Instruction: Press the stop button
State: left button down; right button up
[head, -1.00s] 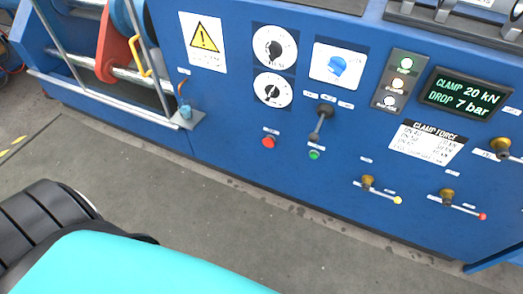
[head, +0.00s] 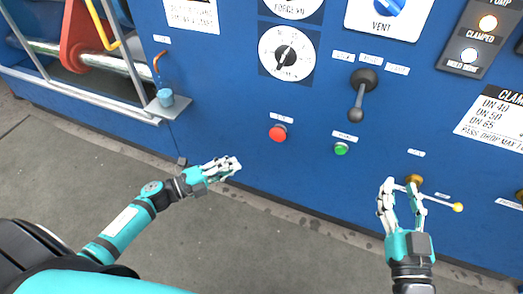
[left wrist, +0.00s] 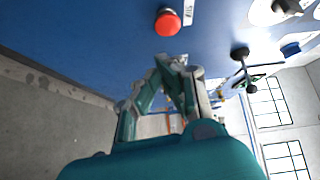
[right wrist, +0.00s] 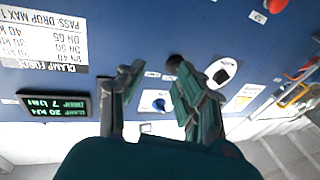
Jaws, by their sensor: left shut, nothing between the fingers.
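The red stop button (head: 278,132) sticks out of the blue machine panel (head: 225,100), left of a green button (head: 340,149). It also shows at the top of the left wrist view (left wrist: 168,23) and at the upper right edge of the right wrist view (right wrist: 277,5). My left gripper (head: 236,163) is shut and empty, below and left of the red button in the head view, apart from it.
A small ledge with a blue cup-like part (head: 165,97) juts out at the left. A yellow-tipped rod (head: 458,207) sticks out near my right gripper. The grey floor before the panel is clear.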

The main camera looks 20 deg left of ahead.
pick_arm(q)
jog(key=m+h, duration=0.1)
jog(key=r+m+g+b, duration=0.1)
jog(key=shift+d+r+m+h, duration=0.15)
jog(key=shift+d+m+h, duration=0.15)
jog(key=shift+m+h, duration=0.1)
pick_arm(e)
jog(key=shift+t+y, duration=0.4)
jog(key=shift+t, duration=0.2)
jog(key=r, duration=0.3)
jog(key=s+r, duration=0.1)
jog(key=shift+a+r, duration=0.2)
jog(key=shift+a, duration=0.1)
